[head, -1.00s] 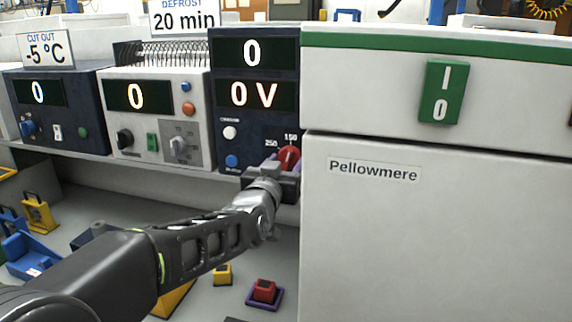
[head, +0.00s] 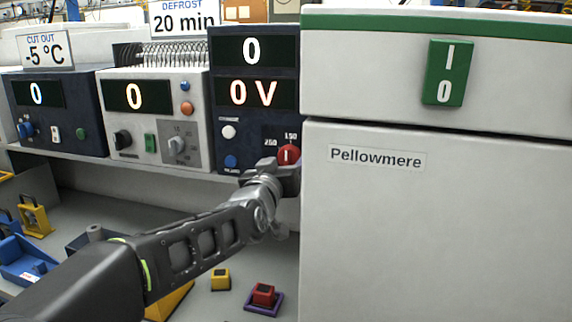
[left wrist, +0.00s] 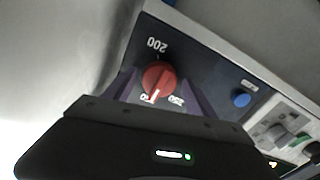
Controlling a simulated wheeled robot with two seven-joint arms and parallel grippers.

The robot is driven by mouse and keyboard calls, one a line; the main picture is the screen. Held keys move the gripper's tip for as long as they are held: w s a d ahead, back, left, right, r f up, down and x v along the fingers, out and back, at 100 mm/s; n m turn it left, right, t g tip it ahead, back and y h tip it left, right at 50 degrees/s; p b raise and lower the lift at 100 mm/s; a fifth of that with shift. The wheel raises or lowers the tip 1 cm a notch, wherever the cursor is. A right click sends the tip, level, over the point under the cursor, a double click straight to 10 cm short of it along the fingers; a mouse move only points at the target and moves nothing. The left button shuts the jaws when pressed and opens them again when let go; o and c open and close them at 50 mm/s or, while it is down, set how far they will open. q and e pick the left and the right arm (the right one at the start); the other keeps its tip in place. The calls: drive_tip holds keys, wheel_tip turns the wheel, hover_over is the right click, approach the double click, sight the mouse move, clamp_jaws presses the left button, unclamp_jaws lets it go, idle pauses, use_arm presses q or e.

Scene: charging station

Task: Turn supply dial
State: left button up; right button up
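The supply dial is a round red knob (head: 289,154) with a white mark, low on the dark blue supply unit (head: 224,130), whose displays read 0 and 0 V. Labels 250 and 150 are beside it. In the left wrist view the dial (left wrist: 158,80) lies between my purple fingertips, its white mark pointing away from the label 200. My left gripper (left wrist: 163,94) is open, with gaps between fingers and dial. In the head view the left gripper (head: 282,172) is just below the dial, and its fingers are mostly hidden. My right gripper is not in view.
A white cabinet labelled Pellowmere (head: 430,230) with a green switch (head: 448,73) stands close to the right of the dial. Two other units with knobs are at left. Small coloured blocks, including a red one (head: 263,295), lie on the grey surface below.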

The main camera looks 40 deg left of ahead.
use_arm(q)
drive_tip(key=shift+o, duration=0.4)
drive_tip(key=shift+s+d, duration=0.1)
drive_tip(key=shift+s, duration=0.1)
drive_tip(key=b+v, duration=0.2)
drive_tip(key=v, duration=0.5)
drive_tip(key=shift+s, duration=0.2)
